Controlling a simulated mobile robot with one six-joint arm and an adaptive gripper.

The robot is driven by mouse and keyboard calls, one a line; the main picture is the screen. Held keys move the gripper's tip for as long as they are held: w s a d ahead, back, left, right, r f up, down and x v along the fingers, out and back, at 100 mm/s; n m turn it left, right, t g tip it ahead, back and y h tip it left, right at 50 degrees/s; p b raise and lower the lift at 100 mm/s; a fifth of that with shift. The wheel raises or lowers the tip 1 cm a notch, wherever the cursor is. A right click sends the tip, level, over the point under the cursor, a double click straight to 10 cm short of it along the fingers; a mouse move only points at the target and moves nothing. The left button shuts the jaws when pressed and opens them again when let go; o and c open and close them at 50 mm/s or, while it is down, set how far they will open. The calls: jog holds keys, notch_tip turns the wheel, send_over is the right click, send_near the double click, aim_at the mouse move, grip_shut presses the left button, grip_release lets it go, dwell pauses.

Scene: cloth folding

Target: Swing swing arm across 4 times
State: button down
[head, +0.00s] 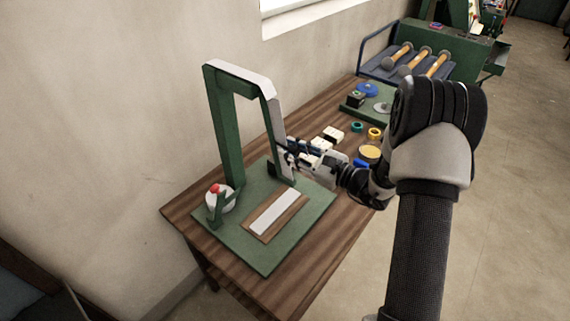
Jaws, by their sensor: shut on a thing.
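The swing arm (272,118) is a green and pale grey bar hanging from the top of a tall green post (226,135). It slopes down to the right, and its lower end hangs low over the right part of the green base (245,255). My gripper (287,152) comes in from the right and is shut on the lower part of the swing arm. The fingers partly hide the bar there. A wooden block with a white strip (275,211) lies on the base in front of the arm.
A white round part with a red top (215,189) sits on the base's left. White blocks (333,134), rings (375,134) and a yellow disc (370,152) lie on the table behind my gripper. A wall stands close on the left.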

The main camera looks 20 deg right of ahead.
jog(key=shift+w+d+r+n+b, duration=0.25)
jog(key=shift+w+d+n+b, duration=0.35)
jog(key=shift+d, duration=0.3)
jog(key=c, duration=1.2)
grip_release()
jog(key=shift+c, duration=0.2)
jog(key=v, duration=1.2)
jog(key=shift+r, duration=0.1)
jog(key=shift+a, duration=0.1)
